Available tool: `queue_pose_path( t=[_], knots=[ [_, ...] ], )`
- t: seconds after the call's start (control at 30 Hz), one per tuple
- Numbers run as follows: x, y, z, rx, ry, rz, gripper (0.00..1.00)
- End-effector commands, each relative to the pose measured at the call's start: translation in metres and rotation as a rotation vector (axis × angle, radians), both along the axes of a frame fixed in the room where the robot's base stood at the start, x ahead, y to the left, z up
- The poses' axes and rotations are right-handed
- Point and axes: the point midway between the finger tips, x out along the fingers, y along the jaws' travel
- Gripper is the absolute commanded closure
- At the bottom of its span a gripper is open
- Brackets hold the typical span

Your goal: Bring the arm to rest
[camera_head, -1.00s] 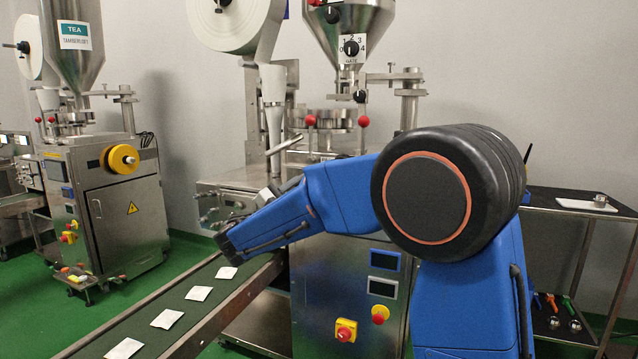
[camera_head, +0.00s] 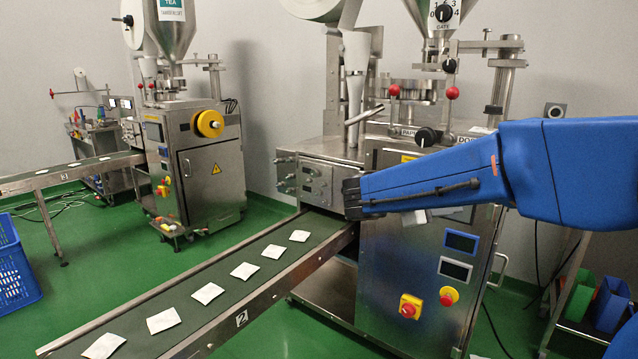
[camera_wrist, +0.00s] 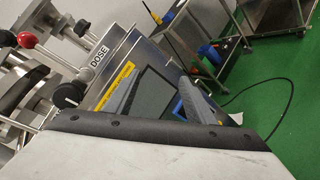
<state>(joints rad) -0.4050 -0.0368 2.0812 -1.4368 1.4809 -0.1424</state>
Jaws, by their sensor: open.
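My blue arm (camera_head: 440,188) reaches in from the right in the head view, in front of the nearer packing machine (camera_head: 415,265). My gripper (camera_wrist: 158,100) shows in the wrist view as two grey fingers set apart. The fingers are open, and nothing shows held between them. Behind them is the machine's front, with a DOSE label, a yellow strip and a black knob (camera_wrist: 66,97). In the head view my gripper is mostly hidden behind the arm, so its exact place there is hard to tell.
A conveyor (camera_head: 228,318) marked 2 carries several white teabags (camera_head: 207,293). A second packing machine (camera_head: 205,170) stands at the back left, and a blue crate (camera_head: 14,265) at the left edge. A cart with coloured bins (camera_head: 610,303) is at the right. Green floor lies open between.

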Motion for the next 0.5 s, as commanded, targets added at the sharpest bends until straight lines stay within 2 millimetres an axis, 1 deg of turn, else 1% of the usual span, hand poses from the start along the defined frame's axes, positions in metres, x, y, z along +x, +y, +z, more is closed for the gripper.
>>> queue_pose_path(
  t=[0.03,0.1,0.17,0.2,0.37,0.5],
  knots=[
    [-0.02,-0.015,-0.008,0.066,0.001,-0.028,0.5],
    [-0.045,-0.031,-0.022,0.159,0.004,-0.064,0.5],
    [-0.066,-0.041,-0.034,0.242,0.003,-0.094,0.5],
    [-0.081,-0.047,-0.043,0.295,0.0,-0.116,0.5],
    [-0.137,-0.059,-0.076,0.515,-0.022,-0.193,0.5],
    [-0.182,-0.058,-0.104,0.708,-0.06,-0.259,0.5]
  ],
)
